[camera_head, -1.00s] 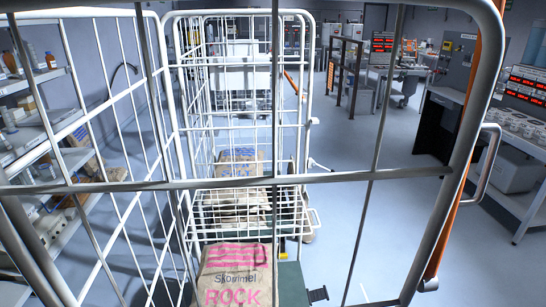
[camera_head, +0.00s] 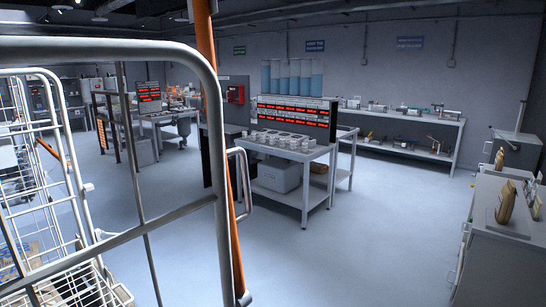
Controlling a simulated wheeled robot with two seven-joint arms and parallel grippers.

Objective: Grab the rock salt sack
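The sack printed ROCK from the earlier view does not show now. At the lower left edge, a small part of a brown sack (camera_head: 22,258) shows behind the bars of a white wire cage (camera_head: 62,215). I cannot read any print on it. Neither of my grippers is in view.
A thick grey tube frame (camera_head: 120,48) and an orange pole (camera_head: 230,200) stand close in front. A bench (camera_head: 295,192) with red displays is mid-room. A grey cabinet (camera_head: 495,255) with small brown bags (camera_head: 505,203) is at right. Open floor (camera_head: 370,240) lies between.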

